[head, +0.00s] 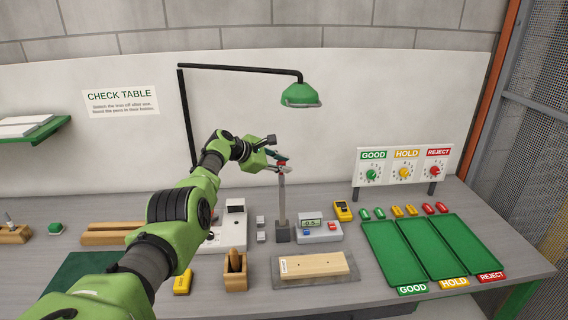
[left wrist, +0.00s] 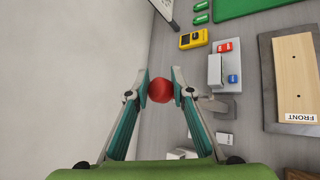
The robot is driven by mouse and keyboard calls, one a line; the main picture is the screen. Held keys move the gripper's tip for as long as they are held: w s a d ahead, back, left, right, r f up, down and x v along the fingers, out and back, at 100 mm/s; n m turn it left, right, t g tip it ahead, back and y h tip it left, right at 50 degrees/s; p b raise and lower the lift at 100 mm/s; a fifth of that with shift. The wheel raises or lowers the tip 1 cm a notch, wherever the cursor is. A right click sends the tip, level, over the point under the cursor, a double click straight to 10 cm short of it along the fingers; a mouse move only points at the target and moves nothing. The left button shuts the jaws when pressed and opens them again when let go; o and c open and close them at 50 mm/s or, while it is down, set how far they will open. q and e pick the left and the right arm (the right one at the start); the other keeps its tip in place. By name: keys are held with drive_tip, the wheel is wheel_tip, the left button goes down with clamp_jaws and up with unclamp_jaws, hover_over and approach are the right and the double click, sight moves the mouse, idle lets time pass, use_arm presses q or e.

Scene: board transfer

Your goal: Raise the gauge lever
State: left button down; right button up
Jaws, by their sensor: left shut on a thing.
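The gauge (head: 318,232) stands on the grey table, a light box with a small display and a red and a blue button. Beside it a grey upright post (head: 282,205) rises from a dark block. The lever's red ball knob (left wrist: 160,90) shows between the fingertips in the left wrist view; in the head view it is mostly hidden by the fingers at the post's top. My left gripper (head: 281,162) is shut on the red knob, well above the table. The gauge also shows in the left wrist view (left wrist: 215,70). My right gripper is not in view.
A wooden board (head: 312,265) marked FRONT lies on a grey plate in front of the gauge. A yellow device (head: 343,210) stands behind right. Green trays (head: 393,252) fill the right side. A green lamp (head: 302,94) hangs above the post. A wooden holder (head: 235,279) stands front left.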

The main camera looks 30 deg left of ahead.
use_arm(q)
drive_tip(key=c, duration=1.9)
unclamp_jaws()
drive_tip(key=shift+s+a+f, duration=0.1)
drive_tip(key=shift+a+f, duration=0.2)
drive_tip(key=shift+o, duration=0.6)
drive_tip(key=shift+a+f, duration=0.15)
drive_tip(key=shift+s+a+r, duration=0.1)
drive_tip(key=shift+s+r, duration=0.15)
drive_tip(key=shift+r, duration=0.15)
drive_tip(key=v, duration=1.1)
drive_tip(key=shift+r, duration=0.15)
